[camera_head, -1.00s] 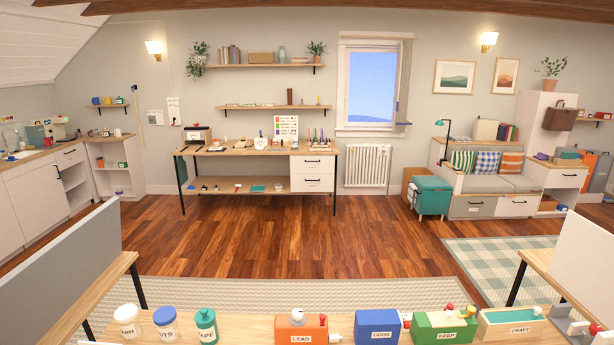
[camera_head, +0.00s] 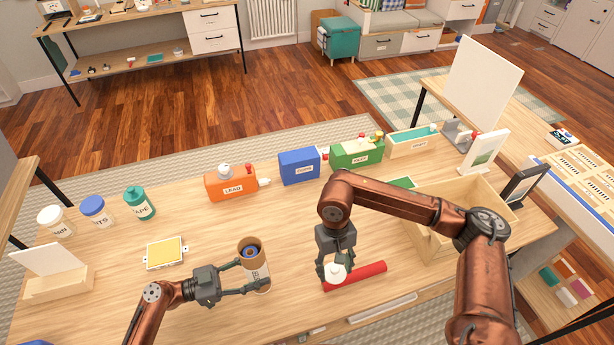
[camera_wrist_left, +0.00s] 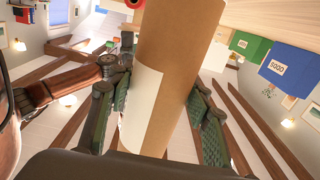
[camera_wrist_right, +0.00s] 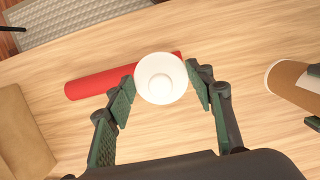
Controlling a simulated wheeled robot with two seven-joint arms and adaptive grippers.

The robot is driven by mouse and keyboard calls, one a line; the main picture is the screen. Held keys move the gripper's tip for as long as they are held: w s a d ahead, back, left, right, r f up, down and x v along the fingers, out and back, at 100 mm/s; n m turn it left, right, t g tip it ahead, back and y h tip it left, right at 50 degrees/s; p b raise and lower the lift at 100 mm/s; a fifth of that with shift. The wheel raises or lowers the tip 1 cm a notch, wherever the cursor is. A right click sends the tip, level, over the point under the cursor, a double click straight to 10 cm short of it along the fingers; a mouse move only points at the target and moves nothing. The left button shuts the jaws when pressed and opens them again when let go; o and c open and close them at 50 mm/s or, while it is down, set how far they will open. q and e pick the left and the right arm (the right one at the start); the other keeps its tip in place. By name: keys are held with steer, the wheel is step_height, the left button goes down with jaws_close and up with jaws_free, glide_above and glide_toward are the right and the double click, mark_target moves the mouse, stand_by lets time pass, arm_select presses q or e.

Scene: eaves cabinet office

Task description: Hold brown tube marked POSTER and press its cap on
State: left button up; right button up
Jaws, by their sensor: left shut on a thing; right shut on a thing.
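A white round cap (camera_head: 335,272) is held in my right gripper (camera_head: 335,268), above the desk and to the right of the tube. In the right wrist view the cap (camera_wrist_right: 161,78) sits between the fingertips. The cap and tube are apart.
A red tube (camera_head: 358,275) lies on the desk beneath the cap. Orange (camera_head: 231,184), blue (camera_head: 300,167) and green (camera_head: 357,154) boxes stand at the back. A wooden tray (camera_head: 425,243) is at right.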

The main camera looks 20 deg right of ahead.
steer(key=w+a+r+m+t+y, duration=0.1)
steer(key=w+a+r+m, duration=0.2)
steer(key=a+r+m, duration=0.6)
steer(key=w+a+r+m+t, duration=0.1)
steer(key=w+a+r+m, duration=0.3)
steer(key=a+r, duration=1)
steer(key=shift+s+d+f, duration=0.1)
steer(key=shift+d+f, duration=0.15)
steer(key=shift+f, duration=0.65)
steer(key=shift+w+d+f, duration=0.1)
steer(key=shift+d+f, duration=0.2)
steer(key=shift+f, duration=0.65)
steer(key=shift+s+d+f, duration=0.1)
steer(key=shift+d+f, duration=0.15)
steer(key=shift+f, duration=0.65)
steer(key=shift+f, duration=0.1)
steer(key=o, duration=0.9)
steer(key=shift+c, duration=0.2)
steer(key=shift+o, duration=0.4)
steer(key=o, duration=0.4)
